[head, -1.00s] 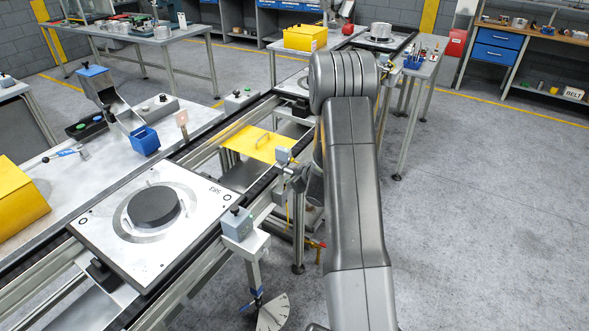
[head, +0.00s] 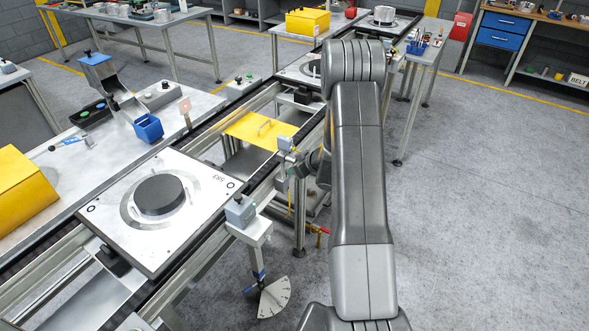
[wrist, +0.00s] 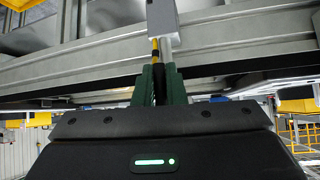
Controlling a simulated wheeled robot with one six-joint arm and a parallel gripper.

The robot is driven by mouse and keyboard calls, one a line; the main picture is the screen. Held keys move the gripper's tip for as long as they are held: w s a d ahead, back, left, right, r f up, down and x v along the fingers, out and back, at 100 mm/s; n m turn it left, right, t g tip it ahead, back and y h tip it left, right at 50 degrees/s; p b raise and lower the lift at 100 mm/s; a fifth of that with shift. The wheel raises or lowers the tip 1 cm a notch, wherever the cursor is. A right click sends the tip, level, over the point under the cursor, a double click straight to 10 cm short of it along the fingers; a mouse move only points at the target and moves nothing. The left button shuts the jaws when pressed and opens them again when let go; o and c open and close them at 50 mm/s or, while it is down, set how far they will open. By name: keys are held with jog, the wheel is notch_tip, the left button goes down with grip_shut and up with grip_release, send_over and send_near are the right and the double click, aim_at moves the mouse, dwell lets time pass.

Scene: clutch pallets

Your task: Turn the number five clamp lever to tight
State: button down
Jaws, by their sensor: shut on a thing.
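My gripper shows in the wrist view (wrist: 162,85). Its two dark green fingers are shut on a slim dark upright piece, which I take to be the clamp lever; the fingers hide most of it. Above it a grey clamp box (wrist: 162,15) sits at the rail, with a yellow and black strip (wrist: 155,50) beside the grip. In the head view my arm hides the gripper, near a grey clamp (head: 287,146) on the rail. A nearer clamp (head: 240,210) has a blue lever (head: 256,287) over a white dial (head: 272,298). I cannot read any clamp number.
A pallet plate (head: 120,195) with a dark disc (head: 160,195) lies on the conveyor at left. A red handle (head: 322,230) sticks out below the rail. The floor at right (head: 480,210) is clear.

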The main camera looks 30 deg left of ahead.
jog(key=c, duration=1.5)
grip_release()
jog(key=v, duration=1.3)
jog(key=shift+d+r, duration=0.25)
jog(key=shift+d, duration=0.05)
jog(key=shift+s, duration=0.1)
jog(key=x, duration=1.4)
jog(key=shift+r, duration=0.1)
jog(key=shift+d+r, duration=0.1)
